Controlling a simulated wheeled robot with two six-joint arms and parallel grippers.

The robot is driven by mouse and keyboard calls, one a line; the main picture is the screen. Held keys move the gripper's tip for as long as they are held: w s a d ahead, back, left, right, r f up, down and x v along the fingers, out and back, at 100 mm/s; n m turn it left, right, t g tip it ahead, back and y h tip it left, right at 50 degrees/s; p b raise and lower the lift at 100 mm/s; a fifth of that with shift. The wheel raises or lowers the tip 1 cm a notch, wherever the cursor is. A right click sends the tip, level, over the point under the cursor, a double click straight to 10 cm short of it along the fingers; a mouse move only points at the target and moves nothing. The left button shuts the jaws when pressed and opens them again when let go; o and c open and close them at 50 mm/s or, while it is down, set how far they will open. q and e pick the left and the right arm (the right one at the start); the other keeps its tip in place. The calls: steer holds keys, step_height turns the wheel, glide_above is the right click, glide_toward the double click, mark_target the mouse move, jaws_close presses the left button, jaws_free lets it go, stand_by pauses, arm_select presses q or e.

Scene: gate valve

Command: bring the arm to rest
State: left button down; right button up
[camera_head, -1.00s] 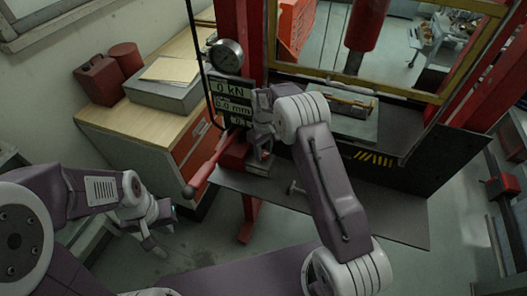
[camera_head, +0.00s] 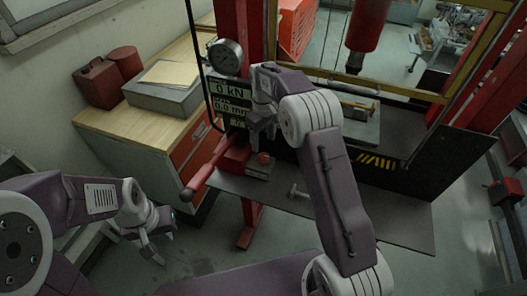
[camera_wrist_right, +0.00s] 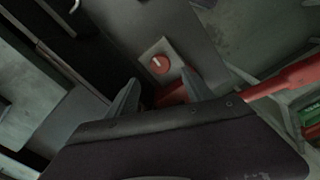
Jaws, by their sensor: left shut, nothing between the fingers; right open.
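My right gripper (camera_head: 262,137) is open and empty, in front of the press's display panel (camera_head: 232,98). Its two fingers (camera_wrist_right: 158,82) also show in the right wrist view, spread apart. A round red knob (camera_head: 264,158) with a pale line on its face sits on a small grey block (camera_head: 259,170) below the gripper. The knob (camera_wrist_right: 159,65) shows between and beyond the fingertips in the wrist view, apart from them. My left gripper (camera_head: 152,246) hangs low at the left over the floor, shut and empty.
A red lever (camera_head: 207,165) with a dark ball end sticks out left of the block. A wooden-topped cabinet (camera_head: 150,133) stands at left. A red press ram (camera_head: 366,25) hangs behind.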

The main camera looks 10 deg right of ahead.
steer(key=shift+r, duration=0.75)
steer(key=shift+w+f+b, duration=0.1)
steer(key=shift+f+b, duration=0.1)
steer(key=shift+b, duration=0.2)
steer(key=s+d+f+m+b, duration=0.1)
steer(key=s+f, duration=0.3)
steer(key=s, duration=0.4)
steer(key=s+d+f+m+b, duration=0.1)
steer(key=s+f+m+b, duration=0.2)
steer(key=s, duration=0.5)
steer(key=s+f+m+t+b, duration=0.1)
steer(key=s+f+b, duration=0.3)
steer(key=s, duration=0.5)
steer(key=shift+d+f+m, duration=0.4)
steer(key=shift+f+m, duration=0.25)
steer(key=shift+m, duration=0.05)
